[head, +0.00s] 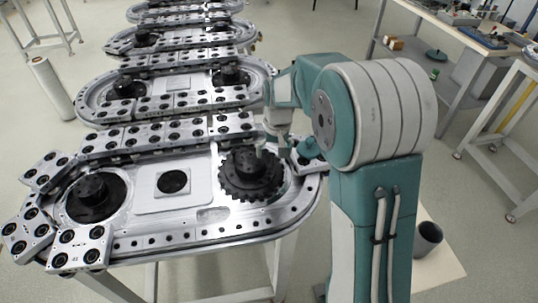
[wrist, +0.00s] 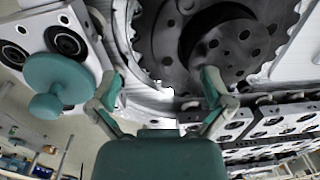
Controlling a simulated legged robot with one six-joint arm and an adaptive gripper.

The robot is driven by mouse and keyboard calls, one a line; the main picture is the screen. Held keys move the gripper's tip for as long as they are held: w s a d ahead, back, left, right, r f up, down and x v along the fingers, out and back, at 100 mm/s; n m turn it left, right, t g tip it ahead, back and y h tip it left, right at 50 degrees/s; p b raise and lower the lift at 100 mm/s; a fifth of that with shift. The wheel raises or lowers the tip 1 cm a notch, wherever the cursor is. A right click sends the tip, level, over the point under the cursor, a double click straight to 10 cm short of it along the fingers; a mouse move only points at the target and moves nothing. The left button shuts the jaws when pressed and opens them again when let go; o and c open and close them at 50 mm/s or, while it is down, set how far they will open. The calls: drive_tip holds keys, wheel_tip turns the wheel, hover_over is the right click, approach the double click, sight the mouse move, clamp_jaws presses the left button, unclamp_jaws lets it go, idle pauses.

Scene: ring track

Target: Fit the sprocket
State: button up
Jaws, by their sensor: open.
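The dark toothed sprocket (head: 251,176) lies flat around a round hub at the right end of the nearest ring track (head: 215,226). It fills the upper middle of the wrist view (wrist: 170,55), teeth along its rim. My gripper (head: 276,140) is above the track at the sprocket's far right edge. In the wrist view my gripper (wrist: 163,80) is open, its fingers spread apart near the sprocket's rim, with nothing held between them. Whether the fingers touch the rim, and whether the sprocket is fully seated, I cannot tell.
Carriage blocks (head: 170,132) line the track's far side and left end. A dark hub (head: 92,193) stands at the left. More ring tracks (head: 165,85) are behind. A workbench (head: 478,35) is at the back right. My arm covers part of the right side.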

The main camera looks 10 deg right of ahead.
wheel_tip(320, 180, up, 11)
idle(0.3)
idle(0.8)
